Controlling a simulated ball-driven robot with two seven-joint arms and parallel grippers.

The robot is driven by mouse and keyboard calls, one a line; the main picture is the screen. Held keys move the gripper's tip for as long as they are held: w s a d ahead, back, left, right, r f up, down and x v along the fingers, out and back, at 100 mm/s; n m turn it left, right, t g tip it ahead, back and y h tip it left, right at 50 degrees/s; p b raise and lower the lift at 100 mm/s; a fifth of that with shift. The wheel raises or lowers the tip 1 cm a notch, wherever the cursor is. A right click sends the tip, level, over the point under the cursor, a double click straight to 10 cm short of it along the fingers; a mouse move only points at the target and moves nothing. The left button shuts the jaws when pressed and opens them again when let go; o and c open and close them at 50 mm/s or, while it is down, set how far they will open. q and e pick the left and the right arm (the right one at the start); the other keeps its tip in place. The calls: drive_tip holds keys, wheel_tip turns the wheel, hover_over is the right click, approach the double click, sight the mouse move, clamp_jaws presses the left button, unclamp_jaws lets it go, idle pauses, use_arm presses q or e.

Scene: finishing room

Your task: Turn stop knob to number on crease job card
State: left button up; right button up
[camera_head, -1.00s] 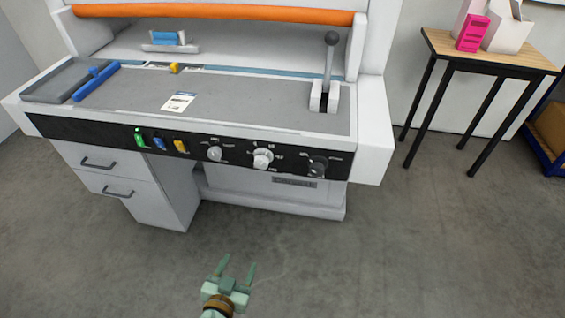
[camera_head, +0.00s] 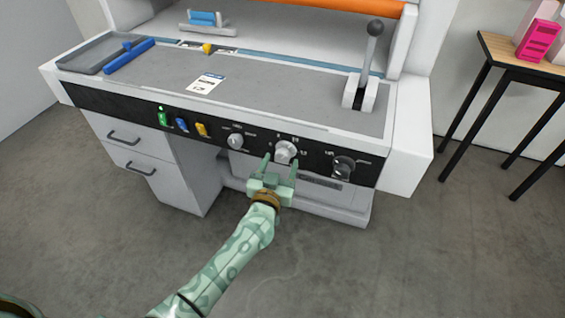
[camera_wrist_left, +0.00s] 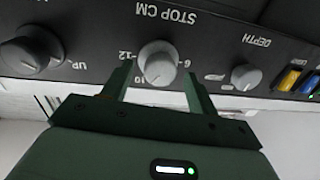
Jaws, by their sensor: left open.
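The stop knob (camera_head: 286,150) is a light grey dial, the middle and largest light one on the black front panel. In the left wrist view the knob (camera_wrist_left: 157,62) sits under the words "STOP CM", with "6" and "12" readable beside it. My left gripper (camera_head: 280,163) is open, its green fingers at the knob. In the wrist view the fingertips (camera_wrist_left: 158,80) are on either side of the knob's lower part; I cannot tell if they touch. The knob's pointer setting is unclear. The white job card (camera_head: 207,83) lies on the grey bed, its print too small to read.
A depth knob (camera_wrist_left: 246,77) is on one side and a dark knob (camera_head: 343,167) on the other. Green, blue and yellow switches (camera_head: 202,130) are further left. A lever (camera_head: 370,60) stands on the bed. A wooden table (camera_head: 510,55) is at the right.

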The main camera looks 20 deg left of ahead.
use_arm(q)
drive_tip(key=shift+w+a, duration=0.1)
drive_tip(key=shift+w, duration=0.85)
drive_tip(key=c, duration=1)
